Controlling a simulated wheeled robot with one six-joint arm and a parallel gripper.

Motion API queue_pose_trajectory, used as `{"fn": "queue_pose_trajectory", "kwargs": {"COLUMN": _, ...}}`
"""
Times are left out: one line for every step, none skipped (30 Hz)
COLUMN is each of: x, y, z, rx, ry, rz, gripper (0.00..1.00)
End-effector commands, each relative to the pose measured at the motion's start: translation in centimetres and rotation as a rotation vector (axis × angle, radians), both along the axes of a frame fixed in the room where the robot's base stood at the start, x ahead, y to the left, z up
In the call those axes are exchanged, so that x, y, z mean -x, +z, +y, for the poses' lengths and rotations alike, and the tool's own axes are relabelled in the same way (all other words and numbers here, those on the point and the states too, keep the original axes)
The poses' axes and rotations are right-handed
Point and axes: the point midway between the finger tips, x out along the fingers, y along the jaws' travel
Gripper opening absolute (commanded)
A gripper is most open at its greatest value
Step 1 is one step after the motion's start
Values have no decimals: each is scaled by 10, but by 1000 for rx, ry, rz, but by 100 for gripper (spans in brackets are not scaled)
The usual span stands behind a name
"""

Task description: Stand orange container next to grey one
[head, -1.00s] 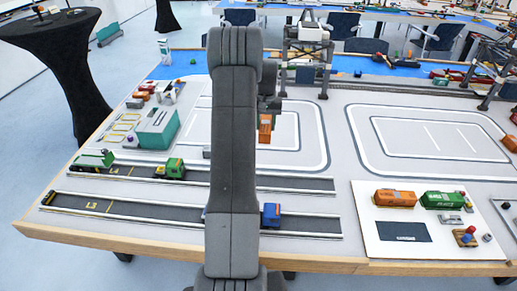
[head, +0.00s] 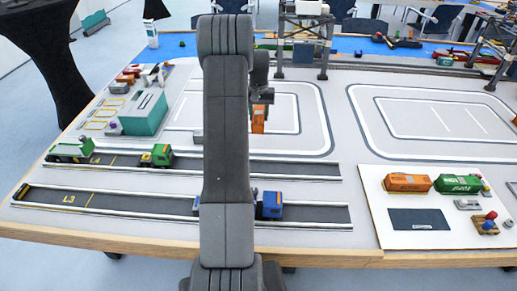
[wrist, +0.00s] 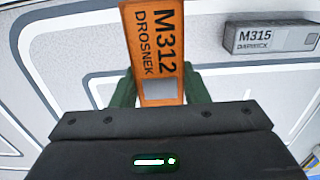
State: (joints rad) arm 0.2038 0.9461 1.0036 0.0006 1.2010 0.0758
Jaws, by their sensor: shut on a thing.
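My gripper (wrist: 160,90) is shut on the orange container, with a dark green finger on each side of it. The orange container (wrist: 155,45) bears the dark letters M312 DROSNEK in the wrist view. In the head view the orange container (head: 258,119) shows just right of my arm, over the white-lined grey mat. I cannot tell whether its lower end touches the mat. The grey container (wrist: 272,37), marked M315, lies on the mat to the right in the wrist view, apart from the orange one. In the head view a small grey block (head: 198,137) shows left of my arm, partly hidden.
A teal-sided building (head: 145,114) stands at the left. A green truck (head: 158,155) and a blue truck (head: 268,204) stand on the road strips. A gantry crane (head: 305,40) stands behind. A white board (head: 450,235) at the right holds orange and green model vehicles.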

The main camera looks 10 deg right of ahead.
Motion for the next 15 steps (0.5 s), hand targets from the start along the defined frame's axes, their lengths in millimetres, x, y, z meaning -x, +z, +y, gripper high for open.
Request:
{"fn": "queue_pose_trajectory", "kwargs": {"x": 0, "y": -6, "z": 0, "rx": 0, "ry": 0, "rz": -1, "gripper": 14}}
{"fn": "queue_pose_trajectory", "kwargs": {"x": 0, "y": -8, "z": 0, "rx": 0, "ry": 0, "rz": 0, "gripper": 14}}
{"fn": "queue_pose_trajectory", "kwargs": {"x": 0, "y": -12, "z": 0, "rx": 0, "ry": 0, "rz": 0, "gripper": 14}}
{"fn": "queue_pose_trajectory", "kwargs": {"x": 0, "y": -16, "z": 0, "rx": 0, "ry": 0, "rz": 1, "gripper": 14}}
{"fn": "queue_pose_trajectory", "kwargs": {"x": 0, "y": -21, "z": 0, "rx": -1, "ry": 0, "rz": 3, "gripper": 14}}
{"fn": "queue_pose_trajectory", "kwargs": {"x": 1, "y": -29, "z": 0, "rx": -1, "ry": 0, "rz": 3, "gripper": 14}}
{"fn": "queue_pose_trajectory", "kwargs": {"x": 1, "y": -35, "z": 0, "rx": -1, "ry": 0, "rz": 4, "gripper": 14}}
{"fn": "queue_pose_trajectory", "kwargs": {"x": 1, "y": -40, "z": 0, "rx": -1, "ry": 0, "rz": 4, "gripper": 14}}
{"fn": "queue_pose_trajectory", "kwargs": {"x": 1, "y": -48, "z": 0, "rx": -1, "ry": 0, "rz": 4, "gripper": 14}}
{"fn": "queue_pose_trajectory", "kwargs": {"x": 1, "y": -52, "z": 0, "rx": -1, "ry": 0, "rz": 3, "gripper": 14}}
{"fn": "queue_pose_trajectory", "kwargs": {"x": 0, "y": -56, "z": 0, "rx": -1, "ry": 0, "rz": 2, "gripper": 14}}
{"fn": "queue_pose_trajectory", "kwargs": {"x": 0, "y": -61, "z": 0, "rx": 0, "ry": 0, "rz": 1, "gripper": 14}}
{"fn": "queue_pose_trajectory", "kwargs": {"x": 0, "y": -63, "z": 0, "rx": 0, "ry": 0, "rz": 1, "gripper": 14}}
{"fn": "queue_pose_trajectory", "kwargs": {"x": 0, "y": -65, "z": 0, "rx": 0, "ry": 0, "rz": 1, "gripper": 14}}
{"fn": "queue_pose_trajectory", "kwargs": {"x": 0, "y": -68, "z": 0, "rx": 0, "ry": 0, "rz": 0, "gripper": 14}}
